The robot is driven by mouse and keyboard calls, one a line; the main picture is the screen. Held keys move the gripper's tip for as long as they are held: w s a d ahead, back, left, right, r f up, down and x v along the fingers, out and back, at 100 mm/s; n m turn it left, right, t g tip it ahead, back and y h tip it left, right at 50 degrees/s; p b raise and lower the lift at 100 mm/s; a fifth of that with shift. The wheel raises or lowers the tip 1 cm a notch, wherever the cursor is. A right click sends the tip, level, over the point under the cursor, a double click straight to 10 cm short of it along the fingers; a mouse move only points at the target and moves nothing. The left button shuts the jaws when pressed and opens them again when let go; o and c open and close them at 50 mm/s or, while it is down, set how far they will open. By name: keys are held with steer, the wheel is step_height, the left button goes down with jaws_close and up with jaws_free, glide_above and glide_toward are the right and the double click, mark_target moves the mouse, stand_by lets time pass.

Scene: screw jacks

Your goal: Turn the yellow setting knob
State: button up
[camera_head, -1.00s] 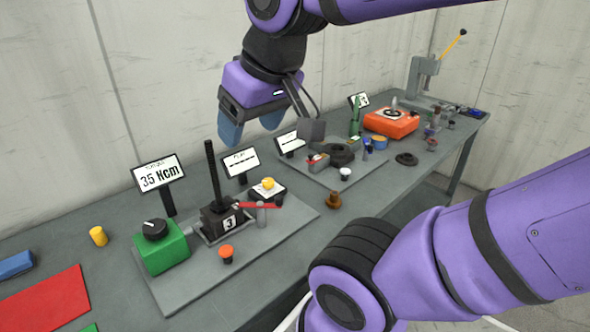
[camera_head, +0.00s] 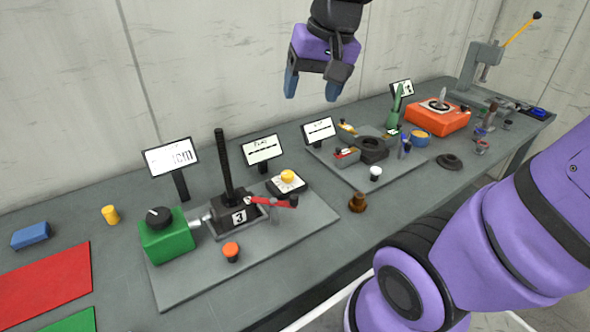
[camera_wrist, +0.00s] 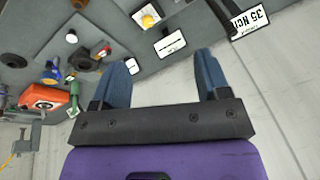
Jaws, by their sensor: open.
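The yellow setting knob (camera_head: 288,176) sits on a small white-faced dial box (camera_head: 287,184) at the back right of the grey jack plate. It also shows at the top of the wrist view as a yellow knob (camera_wrist: 148,20). My gripper (camera_head: 312,90) hangs high above the bench near the wall, above and slightly right of the knob, apart from everything. Its two blue fingers (camera_wrist: 163,75) are spread and nothing is between them.
Beside the knob stand a black screw jack (camera_head: 237,212) with a tall spindle, a red lever (camera_head: 275,202) and a display (camera_head: 262,149). A green box (camera_head: 166,238) with a black dial and an orange button (camera_head: 231,250) are further left. Another fixture plate (camera_head: 370,170) lies right.

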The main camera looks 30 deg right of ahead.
steer(key=w+d+f+m+g+y, duration=0.1)
steer(key=w+d+f+m, duration=0.2)
steer(key=w+f, duration=0.25)
steer(key=w+d+f+m+g+y, duration=0.1)
steer(key=w+d+f+m, duration=0.2)
steer(key=w, duration=0.4)
steer(key=m+g+y, duration=0.1)
steer(key=m+g, duration=0.1)
steer(key=m, duration=0.4)
glide_toward(287, 174)
steer(key=x, duration=0.9)
steer(key=shift+f, duration=0.15)
steer(key=c, duration=0.9)
